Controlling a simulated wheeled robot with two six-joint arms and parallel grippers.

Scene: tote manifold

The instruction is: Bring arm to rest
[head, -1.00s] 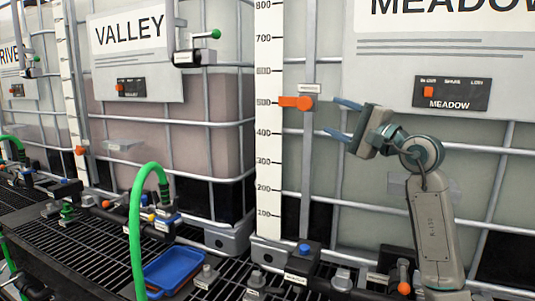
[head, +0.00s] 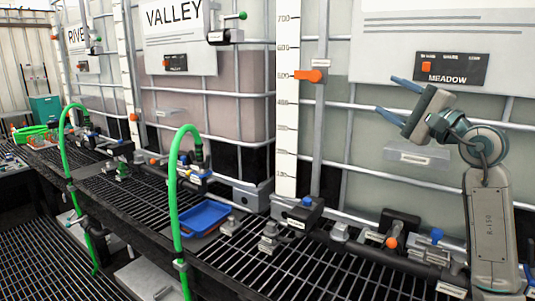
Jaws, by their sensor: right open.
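My right gripper (head: 392,97) is at the right of the head view, in front of the Meadow tank (head: 385,165). Its two blue fingers are apart, point left, and hold nothing. An orange marker (head: 309,76) sits on the post beside the white level scale (head: 288,120), to the left of the fingers and apart from them. My left gripper is not in the picture.
A black grated bench (head: 150,205) runs below the tanks. It carries a blue tray (head: 203,217), valves and pipe fittings. Green hoses (head: 174,205) arch up at the front. The Valley tank (head: 200,120) stands left of the Meadow tank. Grated floor (head: 50,250) shows at lower left.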

